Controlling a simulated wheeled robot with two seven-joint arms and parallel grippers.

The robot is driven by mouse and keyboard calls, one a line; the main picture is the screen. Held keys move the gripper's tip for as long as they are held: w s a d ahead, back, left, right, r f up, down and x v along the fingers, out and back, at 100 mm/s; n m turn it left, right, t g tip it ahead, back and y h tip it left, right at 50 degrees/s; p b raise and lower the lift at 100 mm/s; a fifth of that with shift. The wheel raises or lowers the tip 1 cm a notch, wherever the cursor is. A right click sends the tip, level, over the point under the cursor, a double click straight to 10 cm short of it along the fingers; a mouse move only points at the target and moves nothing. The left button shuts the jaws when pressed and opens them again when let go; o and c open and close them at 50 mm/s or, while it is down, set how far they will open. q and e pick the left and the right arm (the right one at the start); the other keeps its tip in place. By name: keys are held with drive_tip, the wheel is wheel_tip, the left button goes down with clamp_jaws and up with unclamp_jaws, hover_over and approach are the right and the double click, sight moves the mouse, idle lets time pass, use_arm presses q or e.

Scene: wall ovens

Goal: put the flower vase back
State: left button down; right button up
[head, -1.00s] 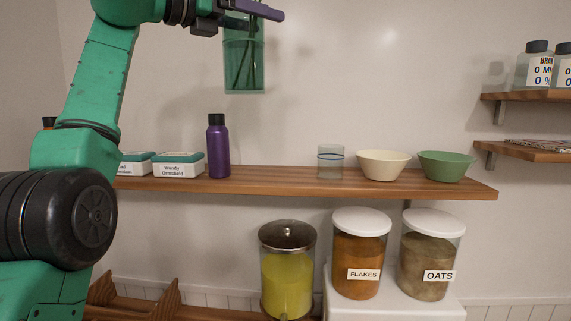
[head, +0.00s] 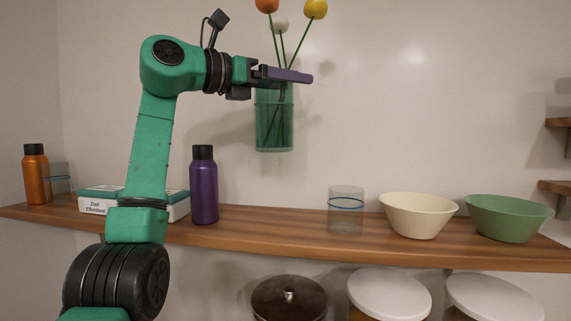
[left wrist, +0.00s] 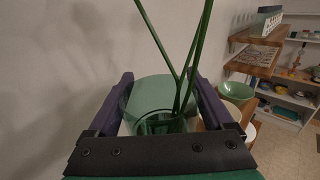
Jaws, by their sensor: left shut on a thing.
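The flower vase (head: 274,125) is a clear green glass cylinder with long stems and orange, white and yellow blooms. In the head view it hangs upright in the air above the wooden shelf (head: 270,236), apart from it. My left gripper (head: 290,76) is shut on the vase near its rim. In the left wrist view the two purple fingers (left wrist: 160,95) stand on either side of the vase (left wrist: 155,92), with green stems rising out of it. My right gripper is not in view.
On the shelf stand an orange bottle (head: 36,174), labelled boxes (head: 97,200), a purple bottle (head: 204,186), a clear glass (head: 346,209), a cream bowl (head: 418,214) and a green bowl (head: 508,217). Bare shelf lies between the purple bottle and the glass. Lidded jars (head: 389,292) stand below.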

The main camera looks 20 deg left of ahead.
use_arm(q)
wheel_tip(320, 180, down, 15)
drive_tip(key=w, duration=0.1)
drive_tip(key=shift+w+f, duration=0.2)
drive_tip(key=shift+w, duration=0.1)
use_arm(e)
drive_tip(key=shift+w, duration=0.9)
use_arm(q)
unclamp_jaws()
drive_tip(key=shift+s, duration=0.25)
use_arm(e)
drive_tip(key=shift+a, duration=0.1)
use_arm(q)
drive_tip(key=b+v, duration=0.5)
drive_tip(key=v, duration=0.6)
drive_tip(key=shift+s+a+b, duration=0.3)
drive_tip(key=shift+b, duration=0.1)
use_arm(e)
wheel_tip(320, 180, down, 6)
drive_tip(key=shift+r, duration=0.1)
